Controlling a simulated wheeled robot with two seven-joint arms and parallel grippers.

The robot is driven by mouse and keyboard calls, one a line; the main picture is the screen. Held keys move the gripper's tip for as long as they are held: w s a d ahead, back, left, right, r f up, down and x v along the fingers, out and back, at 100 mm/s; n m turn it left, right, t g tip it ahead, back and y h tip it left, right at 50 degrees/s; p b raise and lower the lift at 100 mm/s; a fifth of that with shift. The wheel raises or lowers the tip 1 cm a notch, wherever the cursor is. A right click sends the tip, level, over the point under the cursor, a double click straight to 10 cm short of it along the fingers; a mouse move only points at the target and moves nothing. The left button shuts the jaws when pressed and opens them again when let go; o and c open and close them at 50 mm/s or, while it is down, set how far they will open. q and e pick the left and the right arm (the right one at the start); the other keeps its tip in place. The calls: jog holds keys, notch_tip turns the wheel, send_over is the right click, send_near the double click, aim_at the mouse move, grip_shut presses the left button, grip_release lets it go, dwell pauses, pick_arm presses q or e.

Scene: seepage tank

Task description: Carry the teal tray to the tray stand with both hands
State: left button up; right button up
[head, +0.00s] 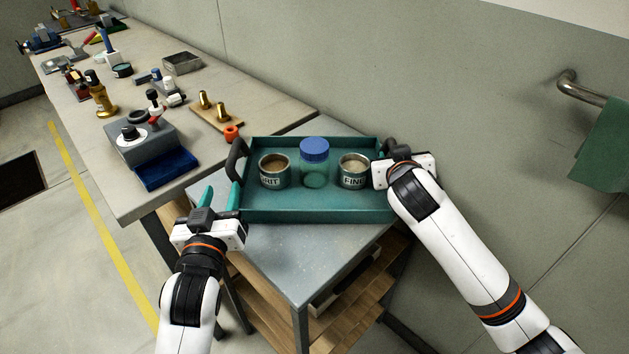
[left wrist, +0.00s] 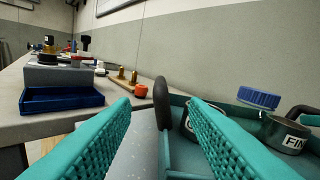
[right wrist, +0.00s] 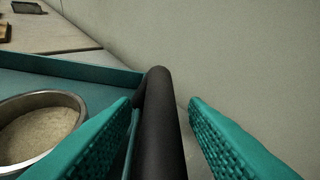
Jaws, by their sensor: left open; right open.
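The teal tray (head: 318,212) sits level on a grey-topped table and carries a tin marked GRIT (head: 274,180), a blue-lidded jar (head: 315,174) and a tin marked FINE (head: 354,181). My left gripper (head: 219,194) is open, just short of the tray's dark left handle (head: 236,158); in the left wrist view that handle (left wrist: 161,103) stands ahead between the fingers. My right gripper (right wrist: 160,108) is open, with the dark right handle (right wrist: 160,130) between its fingers, not clamped. In the head view its fingertips are mostly hidden. I cannot tell which piece is the tray stand.
A wall is close on the right, with a rail (head: 585,95) and green cloth (head: 602,150). Floor is free at left.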

pick_arm(q)
jog(key=shift+s, duration=0.35)
pick_arm(e)
jog(key=shift+s+a+r, duration=0.1)
jog(key=shift+s, duration=0.15)
jog(key=v, duration=1.1)
jog(key=shift+s, duration=0.25)
